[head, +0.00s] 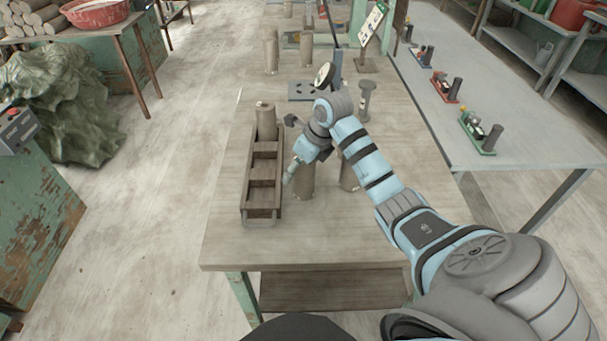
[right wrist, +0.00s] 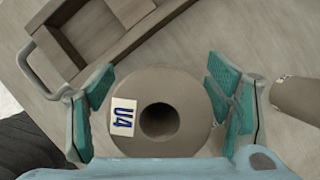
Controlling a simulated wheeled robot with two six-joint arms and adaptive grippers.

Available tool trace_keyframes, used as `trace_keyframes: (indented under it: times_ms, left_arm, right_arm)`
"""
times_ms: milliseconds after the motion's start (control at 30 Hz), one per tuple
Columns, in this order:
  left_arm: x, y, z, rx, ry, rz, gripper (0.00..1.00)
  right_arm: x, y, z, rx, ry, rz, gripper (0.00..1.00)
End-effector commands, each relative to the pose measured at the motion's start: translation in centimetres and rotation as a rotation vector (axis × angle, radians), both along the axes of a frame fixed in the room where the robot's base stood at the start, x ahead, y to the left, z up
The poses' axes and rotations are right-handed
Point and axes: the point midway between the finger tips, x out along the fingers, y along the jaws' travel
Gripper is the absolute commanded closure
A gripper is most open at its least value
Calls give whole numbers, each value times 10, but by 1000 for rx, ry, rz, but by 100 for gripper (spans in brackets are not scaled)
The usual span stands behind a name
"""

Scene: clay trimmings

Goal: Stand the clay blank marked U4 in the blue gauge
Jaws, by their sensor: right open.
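The clay blank marked U4 (right wrist: 165,136) is a grey-brown cylinder with a round hole in its top and a white label reading U4 in blue. It stands upright on the workbench, between the pads of my right gripper (right wrist: 167,100), which is open around it. In the head view the blank (head: 303,182) shows partly, below my right gripper (head: 297,165); the wrist hides its top. The blue gauge (head: 424,55) stands on the grey side table at the right, well away from my gripper. My left gripper is not in view.
A wooden tray (head: 246,205) lies just left of U4, with another blank (head: 266,118) in its far compartment. Another blank (head: 348,178) stands close to the right. Red (head: 444,88) and green (head: 479,136) gauges share the side table (head: 520,152). A gap separates both tables.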

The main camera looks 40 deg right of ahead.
Motion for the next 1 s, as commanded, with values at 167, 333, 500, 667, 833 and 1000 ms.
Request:
trace_keyframes:
  times_ms: [167,333,500,667,833,1000]
  left_arm:
    - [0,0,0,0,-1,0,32]
    - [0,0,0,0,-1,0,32]
    - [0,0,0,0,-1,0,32]
    - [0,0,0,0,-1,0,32]
    - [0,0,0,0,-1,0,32]
    - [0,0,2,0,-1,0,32]
  right_arm:
    - [0,0,1,0,0,0,37]
    - [0,0,1,0,0,0,64]
    - [0,0,1,0,0,0,91]
    - [0,0,2,1,-2,0,100]
    - [0,0,3,1,-2,0,100]
    - [1,0,18,-1,-4,0,100]
